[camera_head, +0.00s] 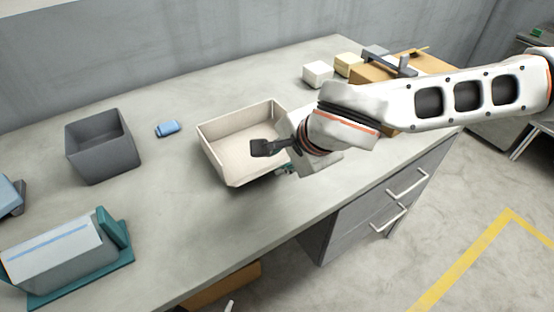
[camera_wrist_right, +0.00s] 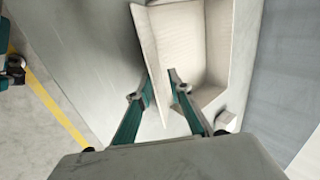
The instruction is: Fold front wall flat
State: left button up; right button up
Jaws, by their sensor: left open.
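A shallow cream box (camera_head: 213,160) stands open on the table; it also shows in the right wrist view (camera_wrist_right: 220,50). Its front wall (camera_wrist_right: 152,45) leans outward in the wrist view. My right gripper (camera_wrist_right: 161,82) is at this wall's near end, its teal fingers apart with beige board showing between them. Whether they touch it I cannot tell. In the head view my right arm hides the box's right end and most of the right gripper (camera_head: 284,168). A dark and teal piece at the wrist view's left edge looks like my left gripper (camera_wrist_right: 13,68), cut off and away from the box.
A grey open bin (camera_head: 103,150), a small blue item (camera_head: 167,129) and a grey block on a teal base (camera_head: 65,255) are to the left. A white block (camera_head: 317,74), a yellowish block (camera_head: 348,65) and a brown carton (camera_head: 375,74) stand at the back right.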

jog(key=v, duration=1)
